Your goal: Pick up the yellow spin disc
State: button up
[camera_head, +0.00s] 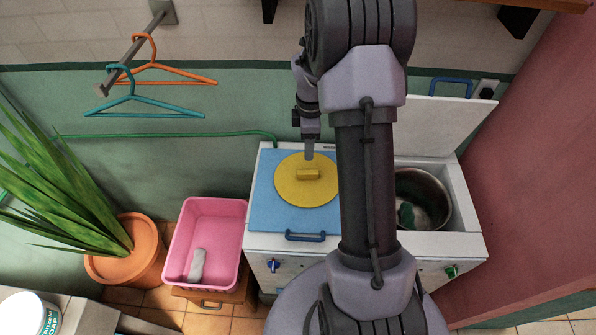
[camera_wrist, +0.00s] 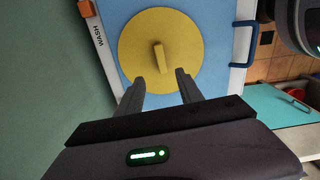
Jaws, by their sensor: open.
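The yellow spin disc (camera_head: 292,192) lies flat on the blue lid (camera_head: 267,212) of the white washing machine, with a raised yellow bar handle (camera_head: 308,175) at its middle. In the wrist view the disc (camera_wrist: 139,52) lies ahead of my fingers, its handle (camera_wrist: 161,57) upright in the picture and between the lines of the two fingers. My gripper (camera_wrist: 158,79) is open and empty, and appears above the disc, apart from the handle. In the head view my gripper (camera_head: 309,155) is at the far side of the disc; my arm hides part of the disc's right side.
A pink basin (camera_head: 175,240) with a grey item stands left of the machine. A potted plant (camera_head: 125,270) is farther left. The open metal tub (camera_head: 437,190) is at right, its white lid (camera_head: 445,125) raised. Hangers (camera_head: 150,113) hang from a wall rail.

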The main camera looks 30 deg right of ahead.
jog(key=b, duration=0.2)
send_over(308, 172)
jog(key=f, duration=0.6)
jog(key=shift+w+f, duration=0.3)
jog(key=shift+f, duration=0.05)
jog(key=f, duration=0.2)
jog(key=f+b, duration=0.2)
jog(key=f, duration=0.1)
jog(key=shift+s+f, duration=0.25)
jog(key=shift+f, duration=0.1)
jog(key=shift+r, duration=0.15)
grip_shut()
